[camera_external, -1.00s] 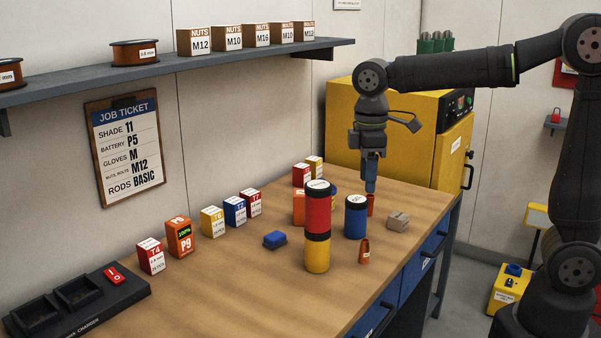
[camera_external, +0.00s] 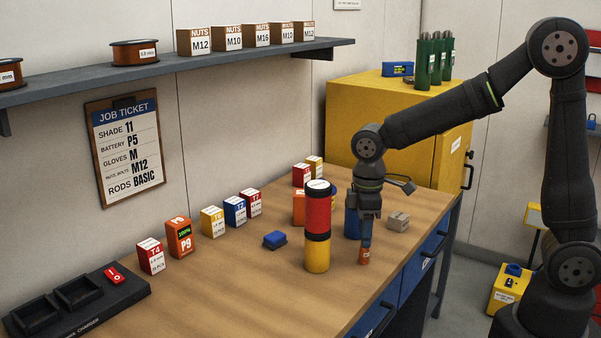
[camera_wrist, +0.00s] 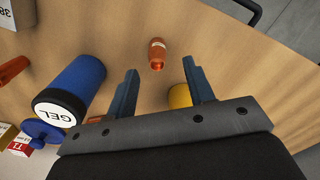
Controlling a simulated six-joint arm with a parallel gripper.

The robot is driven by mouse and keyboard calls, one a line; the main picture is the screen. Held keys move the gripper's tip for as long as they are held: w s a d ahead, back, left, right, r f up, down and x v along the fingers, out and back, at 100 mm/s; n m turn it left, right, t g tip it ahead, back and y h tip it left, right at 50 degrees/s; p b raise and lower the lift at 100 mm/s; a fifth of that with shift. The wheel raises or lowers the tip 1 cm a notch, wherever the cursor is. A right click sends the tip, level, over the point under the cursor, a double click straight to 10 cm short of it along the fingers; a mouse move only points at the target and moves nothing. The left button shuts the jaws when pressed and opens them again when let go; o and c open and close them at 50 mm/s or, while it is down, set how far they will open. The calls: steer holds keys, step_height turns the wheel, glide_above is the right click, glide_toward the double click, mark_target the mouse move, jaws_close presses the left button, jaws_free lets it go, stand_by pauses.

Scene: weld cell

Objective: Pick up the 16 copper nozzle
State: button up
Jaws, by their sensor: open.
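A small copper nozzle (camera_external: 364,256) stands on the table to the right of the red and yellow canisters. My gripper (camera_external: 366,242) is right above or beside its top in the external view; contact cannot be told. In the wrist view the copper nozzle (camera_wrist: 157,55) lies just beyond the fingertips, roughly in line with the gap between them. A second copper-coloured piece (camera_wrist: 12,70) shows at the left edge of the wrist view. No size mark is readable on either.
A red canister (camera_external: 318,212) sits on a yellow one (camera_external: 317,256) close left of my gripper. A blue GEL canister (camera_wrist: 68,88) stands near the left finger. A grey-brown block (camera_external: 398,221) is to the right. The table front (camera_external: 345,300) is clear.

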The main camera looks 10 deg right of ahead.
mark_target(364, 251)
steer(key=f, duration=0.4)
steer(key=shift+w+d, duration=0.1)
steer(key=shift+d, duration=0.1)
jaws_close()
steer(key=shift+r, duration=0.1)
